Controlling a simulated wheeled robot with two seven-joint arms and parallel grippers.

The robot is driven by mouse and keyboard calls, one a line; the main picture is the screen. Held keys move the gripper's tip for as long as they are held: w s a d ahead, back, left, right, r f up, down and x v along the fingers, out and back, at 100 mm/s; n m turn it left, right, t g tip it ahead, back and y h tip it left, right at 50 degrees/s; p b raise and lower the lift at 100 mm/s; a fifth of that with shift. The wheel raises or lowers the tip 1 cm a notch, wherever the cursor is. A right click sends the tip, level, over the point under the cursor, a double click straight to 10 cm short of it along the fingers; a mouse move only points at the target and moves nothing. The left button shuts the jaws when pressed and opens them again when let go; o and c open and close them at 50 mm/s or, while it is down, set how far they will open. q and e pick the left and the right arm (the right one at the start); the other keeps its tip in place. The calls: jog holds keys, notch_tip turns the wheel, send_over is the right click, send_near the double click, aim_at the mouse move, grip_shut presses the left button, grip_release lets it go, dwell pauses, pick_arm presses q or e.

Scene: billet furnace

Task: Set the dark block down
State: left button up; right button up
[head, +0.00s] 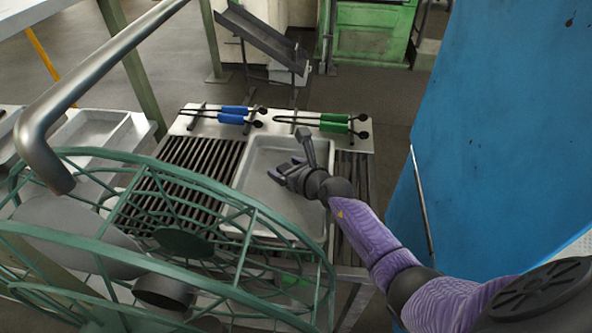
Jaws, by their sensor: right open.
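My right gripper (287,160) is open over the grey metal tray (262,152), with its fingers pointing to the upper left. My purple right arm reaches in from the lower right. I cannot make out a dark block: none shows clearly between the fingers or in the visible part of the tray. The hand and forearm cover part of the tray, and a green wire cage covers its near edge. My left gripper is not in view.
The tray sits on a slatted rack (192,160). Blue-handled tongs (233,114) and green-handled tongs (334,122) lie behind it. A green wire cage (240,262) and a bent metal pipe (95,75) stand in front at left. A blue panel (500,130) blocks the right.

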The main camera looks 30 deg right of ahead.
jog(key=p+v, duration=0.5)
jog(key=v, duration=0.5)
jog(key=shift+s+d+r, duration=0.1)
jog(key=shift+s+r, duration=0.1)
jog(key=shift+s, duration=0.15)
jog(key=shift+s+r, duration=0.1)
jog(key=shift+s, duration=0.3)
